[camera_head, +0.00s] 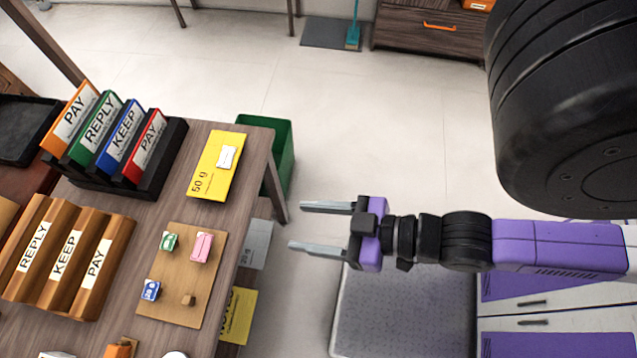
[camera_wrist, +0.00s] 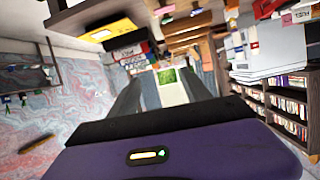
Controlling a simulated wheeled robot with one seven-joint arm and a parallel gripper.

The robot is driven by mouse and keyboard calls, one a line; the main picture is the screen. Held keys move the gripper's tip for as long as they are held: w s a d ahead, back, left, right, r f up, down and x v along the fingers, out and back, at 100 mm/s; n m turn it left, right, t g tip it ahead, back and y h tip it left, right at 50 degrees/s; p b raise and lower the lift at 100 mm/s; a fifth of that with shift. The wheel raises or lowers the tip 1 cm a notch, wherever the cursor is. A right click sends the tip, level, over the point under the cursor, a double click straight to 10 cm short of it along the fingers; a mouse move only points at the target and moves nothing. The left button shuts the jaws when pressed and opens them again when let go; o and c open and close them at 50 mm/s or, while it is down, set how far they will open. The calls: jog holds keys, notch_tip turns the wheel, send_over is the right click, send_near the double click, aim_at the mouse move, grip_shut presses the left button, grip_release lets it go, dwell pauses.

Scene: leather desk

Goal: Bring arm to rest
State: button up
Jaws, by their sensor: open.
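My gripper (camera_head: 322,228) is open and empty in the head view. Its two grey fingers point left and stand clearly apart. It is to the right of the wooden desk (camera_head: 213,148), beyond the desk's edge, with pale floor and my own base below it. My purple and black arm stretches in from the right side of the picture. In the wrist view the two dark fingers (camera_wrist: 168,98) reach away from the purple gripper body, with nothing held between them.
The desk holds a rack of coloured binders (camera_head: 112,145), a wooden sorter (camera_head: 66,258), a yellow card (camera_head: 212,178) and a small board (camera_head: 160,285) with several little items. A green bin (camera_head: 286,160) stands beside the desk. The floor (camera_head: 390,130) beyond my gripper is clear.

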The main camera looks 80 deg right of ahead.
jog(key=shift+n+t, duration=0.3)
jog(key=shift+t, duration=0.2)
jog(key=r, duration=0.1)
jog(key=s+r, duration=0.1)
jog(key=a+r, duration=0.1)
jog(key=r, duration=0.1)
jog(key=shift+s, duration=0.25)
